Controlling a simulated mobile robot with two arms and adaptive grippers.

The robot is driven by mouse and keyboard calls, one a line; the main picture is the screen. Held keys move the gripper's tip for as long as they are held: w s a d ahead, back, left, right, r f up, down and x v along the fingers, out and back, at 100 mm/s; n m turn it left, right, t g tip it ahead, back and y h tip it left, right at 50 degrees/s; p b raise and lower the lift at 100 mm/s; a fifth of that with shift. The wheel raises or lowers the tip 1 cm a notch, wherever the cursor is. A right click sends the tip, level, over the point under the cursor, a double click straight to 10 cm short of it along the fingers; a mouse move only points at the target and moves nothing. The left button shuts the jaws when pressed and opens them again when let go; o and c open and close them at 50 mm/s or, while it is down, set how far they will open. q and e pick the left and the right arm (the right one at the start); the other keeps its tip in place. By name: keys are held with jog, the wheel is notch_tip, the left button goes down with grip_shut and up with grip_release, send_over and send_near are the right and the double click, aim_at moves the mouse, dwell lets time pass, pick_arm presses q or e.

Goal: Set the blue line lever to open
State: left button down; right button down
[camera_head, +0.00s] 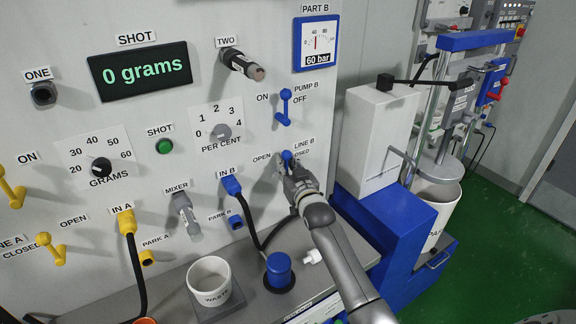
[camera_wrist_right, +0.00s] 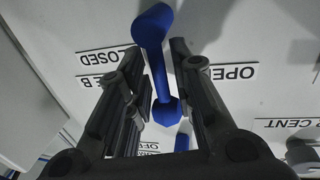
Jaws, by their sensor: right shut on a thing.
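The blue line lever (camera_head: 287,156) is on the grey panel below the LINE B label, between the OPEN and CLOSED labels. My right gripper (camera_head: 290,168) is at the lever and covers its lower part in the head view. In that view the OPEN label (camera_wrist_right: 233,72) is to the right and the CLOSED label (camera_wrist_right: 103,58) to the left, both upside down. My left gripper is not in view.
The blue PUMP B lever (camera_head: 285,105) is above, and the blue IN B fitting (camera_head: 231,186) is left of my gripper. A white WASTE cup (camera_head: 209,283) and a blue-capped item (camera_head: 279,270) stand on the shelf below. A white and blue machine (camera_head: 378,140) stands close to the right.

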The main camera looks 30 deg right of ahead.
jog(key=shift+r, duration=0.5)
jog(key=c, duration=1.6)
grip_release()
jog(key=shift+w, duration=0.1)
jog(key=shift+o, duration=0.4)
jog(key=shift+a+f, duration=0.1)
jog(key=shift+a, duration=0.1)
jog(key=shift+f, duration=0.2)
jog(key=s+a, duration=0.1)
jog(key=s, duration=1.1)
jog(key=shift+a, duration=0.2)
jog(key=shift+r, duration=0.1)
